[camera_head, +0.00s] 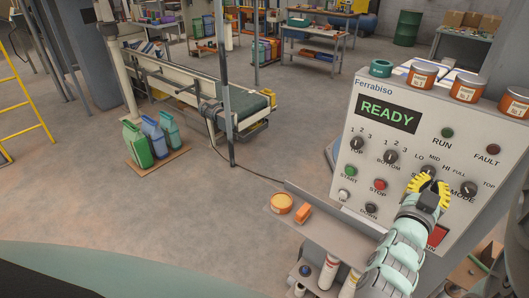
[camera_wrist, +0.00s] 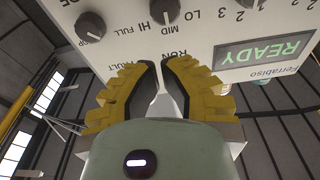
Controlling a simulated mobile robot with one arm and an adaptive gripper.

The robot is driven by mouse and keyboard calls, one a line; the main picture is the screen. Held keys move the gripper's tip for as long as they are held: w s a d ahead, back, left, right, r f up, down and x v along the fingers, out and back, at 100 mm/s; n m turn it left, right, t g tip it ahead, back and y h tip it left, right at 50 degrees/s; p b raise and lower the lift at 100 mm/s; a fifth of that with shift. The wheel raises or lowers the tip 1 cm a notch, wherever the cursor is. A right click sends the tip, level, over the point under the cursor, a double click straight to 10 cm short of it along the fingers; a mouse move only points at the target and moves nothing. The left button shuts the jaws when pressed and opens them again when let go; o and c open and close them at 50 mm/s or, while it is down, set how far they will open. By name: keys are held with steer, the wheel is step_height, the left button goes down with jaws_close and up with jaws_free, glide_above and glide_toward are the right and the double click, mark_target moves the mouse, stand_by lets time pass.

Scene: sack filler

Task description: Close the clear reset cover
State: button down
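I cannot make out the clear reset cover in either view. The grey Ferrabiso control panel (camera_head: 400,185) stands at the right with its READY display lit green; the panel also fills the top of the wrist view (camera_wrist: 120,45). My gripper (camera_head: 430,186) is in front of the panel's right half, by the knob marked LO, MID, HI (camera_wrist: 160,10), and hides part of the panel. In the wrist view my yellow fingers (camera_wrist: 160,65) have a narrow gap between them with nothing held. A red part (camera_head: 437,237) at the panel's lower right is partly hidden by my arm.
Jars, including an orange one (camera_head: 421,74), and a green roll (camera_head: 381,68) stand on the panel's top. A small shelf (camera_head: 325,232) below the panel holds orange items.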

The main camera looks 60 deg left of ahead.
steer(key=shift+p+x, duration=1.7)
steer(key=shift+x, duration=0.95)
steer(key=shift+w+d+f, duration=0.1)
steer(key=shift+w, duration=0.05)
steer(key=shift+s+f+p, duration=0.25)
steer(key=shift+f+p, duration=0.35)
steer(key=shift+f, duration=0.35)
steer(key=shift+s+f+p, duration=0.2)
steer(key=shift+f+p, duration=0.4)
steer(key=shift+f, duration=0.4)
steer(key=shift+f+b, duration=0.15)
steer(key=shift+b, duration=0.55)
steer(key=shift+s+f+b, duration=0.15)
steer(key=shift+b, duration=0.25)
steer(key=shift+s+t+b, duration=0.1)
steer(key=shift+t+b, duration=0.2)
steer(key=shift+b, duration=0.5)
steer(key=shift+s+f+t+b, duration=0.15)
steer(key=shift+s+t+b, duration=0.2)
steer(key=shift+b, duration=2)
